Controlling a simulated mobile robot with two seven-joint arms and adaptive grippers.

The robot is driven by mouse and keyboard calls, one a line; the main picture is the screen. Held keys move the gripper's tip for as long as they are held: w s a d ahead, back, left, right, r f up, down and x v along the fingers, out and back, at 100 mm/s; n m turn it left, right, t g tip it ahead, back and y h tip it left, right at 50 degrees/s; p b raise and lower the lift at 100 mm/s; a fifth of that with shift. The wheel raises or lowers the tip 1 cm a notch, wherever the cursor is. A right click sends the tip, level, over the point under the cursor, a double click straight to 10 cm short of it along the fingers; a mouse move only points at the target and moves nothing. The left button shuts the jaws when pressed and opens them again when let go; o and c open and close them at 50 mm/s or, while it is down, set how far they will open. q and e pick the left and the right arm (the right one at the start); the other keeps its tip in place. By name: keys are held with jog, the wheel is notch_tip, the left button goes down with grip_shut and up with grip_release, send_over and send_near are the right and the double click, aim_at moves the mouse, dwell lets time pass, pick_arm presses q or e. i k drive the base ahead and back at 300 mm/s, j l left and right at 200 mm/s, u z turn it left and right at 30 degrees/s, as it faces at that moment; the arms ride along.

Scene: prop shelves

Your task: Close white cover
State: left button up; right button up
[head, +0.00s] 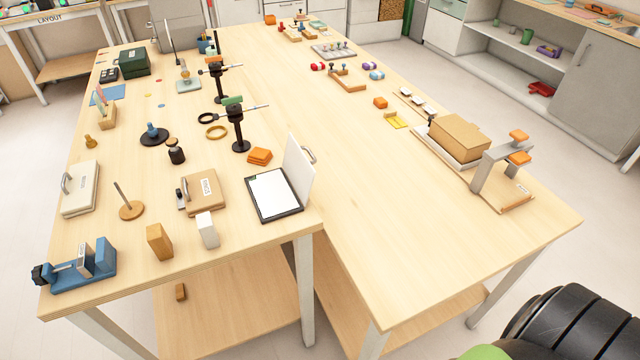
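The white cover (300,168) stands raised, close to upright, along the right edge of a flat black-framed case (275,208) with a white inside. A grey handle (309,154) sticks out from the cover's right side. The case lies near the front edge of the table, left of the inner corner, and its inside looks empty. Neither of my grippers shows in the head view.
A white block (207,230) and wooden block (159,241) stand left of the case. A latched wooden box (203,193) is beside them. Orange pads (259,156) and a black stand (240,130) are behind the case. The tabletop (400,220) right of the cover is clear.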

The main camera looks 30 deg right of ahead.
aim_at(301, 172)
jog(key=k+l+u, duration=0.15)
jog(key=l, duration=0.3)
jog(key=k+l+u, duration=0.1)
jog(key=l, duration=0.35)
jog(key=k+l+u, duration=0.15)
jog(key=k+l, duration=0.15)
jog(key=k+l+u, duration=0.1)
jog(key=k+l, duration=0.15)
jog(key=l, duration=0.25)
jog(key=k+l+u, duration=0.15)
jog(key=l+u, duration=0.5)
jog(key=l, duration=0.45)
jog(key=k+j+u, duration=0.1)
jog(key=u, duration=0.2)
jog(key=j, duration=0.1)
